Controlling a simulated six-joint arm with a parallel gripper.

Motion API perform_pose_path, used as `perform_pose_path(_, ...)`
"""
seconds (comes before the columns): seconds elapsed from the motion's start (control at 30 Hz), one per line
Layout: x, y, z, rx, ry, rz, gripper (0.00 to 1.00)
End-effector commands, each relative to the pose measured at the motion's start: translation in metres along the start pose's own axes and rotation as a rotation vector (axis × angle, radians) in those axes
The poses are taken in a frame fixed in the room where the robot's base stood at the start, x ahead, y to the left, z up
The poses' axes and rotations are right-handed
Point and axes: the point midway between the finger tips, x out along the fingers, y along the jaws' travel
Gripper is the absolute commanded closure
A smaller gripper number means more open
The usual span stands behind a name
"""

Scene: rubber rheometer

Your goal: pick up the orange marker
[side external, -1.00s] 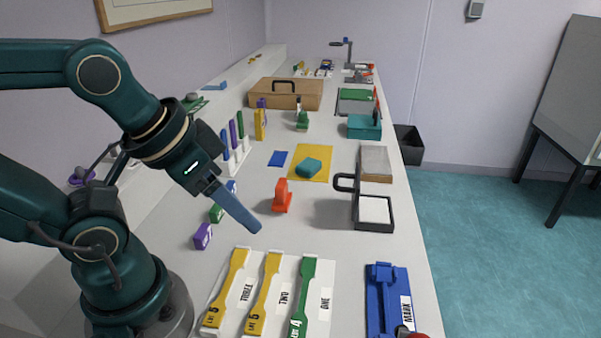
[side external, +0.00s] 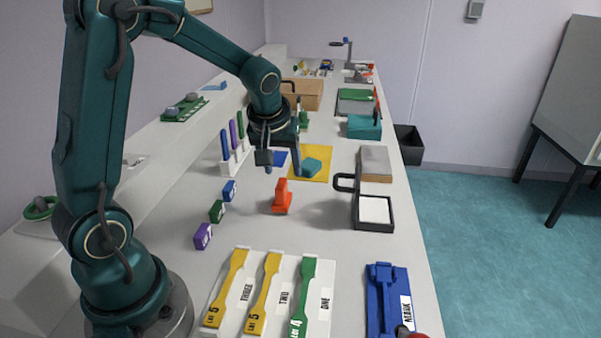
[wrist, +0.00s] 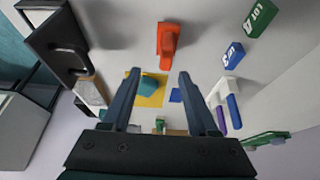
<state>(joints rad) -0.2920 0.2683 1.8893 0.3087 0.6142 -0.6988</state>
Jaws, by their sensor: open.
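The orange marker (side external: 282,197), a red-orange block with an upright rounded grip, stands on the white bench. The wrist view shows it near the top centre (wrist: 168,42), beyond the fingertips. My gripper (side external: 282,165) points down above the bench, behind the marker as the side view sees it. In the wrist view my gripper (wrist: 157,76) has its two fingers wide apart, with nothing held between them. No contact with the marker shows.
A yellow sheet (side external: 322,175) with a teal block (side external: 312,166) lies near my gripper. A white rack (side external: 234,160) with upright pens stands left. A black-framed press (side external: 373,214) is right of the marker. Small blocks (side external: 217,211) stand left; bench is clear around the marker.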

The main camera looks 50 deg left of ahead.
Motion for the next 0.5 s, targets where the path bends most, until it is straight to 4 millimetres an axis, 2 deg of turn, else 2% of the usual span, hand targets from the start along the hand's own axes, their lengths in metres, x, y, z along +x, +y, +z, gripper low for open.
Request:
perform_pose_path(0.17, 0.017, -0.008, 0.006, -0.011, -0.038, -0.027, 0.40)
perform_pose_path(0.5, 0.053, -0.009, 0.007, -0.009, -0.038, -0.026, 0.40)
